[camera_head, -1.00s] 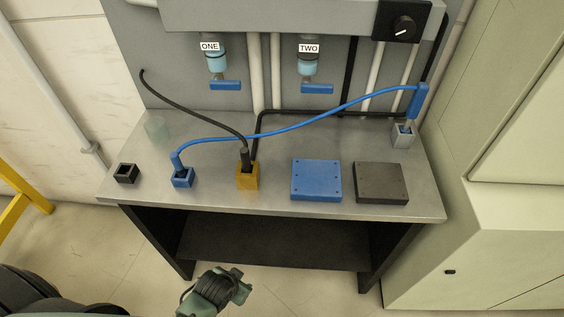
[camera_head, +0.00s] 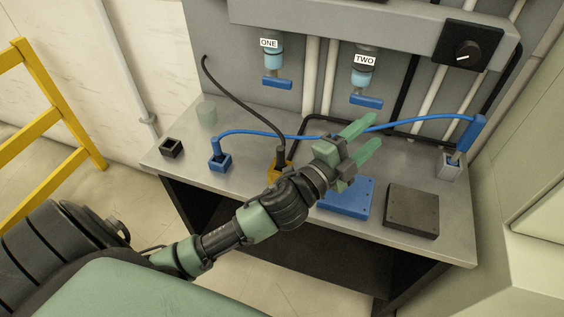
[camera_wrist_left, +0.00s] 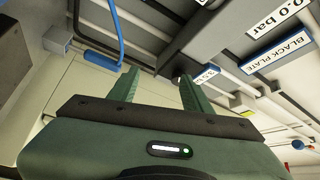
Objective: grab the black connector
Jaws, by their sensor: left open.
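The black connector (camera_head: 281,160) stands upright in a yellow socket block (camera_head: 274,172) on the bench, with a black cable (camera_head: 236,104) arching from it to the upper left. The forearm and wrist of my left arm cover part of the yellow block. My left gripper (camera_head: 374,131) is open and empty. It is to the right of the black connector and appears above the bench, over the blue plate. Its two green fingers also show apart in the left wrist view (camera_wrist_left: 158,73). I cannot make out the black connector in that view. My right gripper is not in view.
A blue cable (camera_head: 250,133) runs behind my gripper from a blue socket (camera_head: 220,161) to a blue connector (camera_head: 470,132) in a grey socket (camera_head: 449,167). A black socket (camera_head: 171,148), blue plate (camera_head: 348,199) and dark plate (camera_head: 411,211) sit on the bench. Blue-handled valves hang above.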

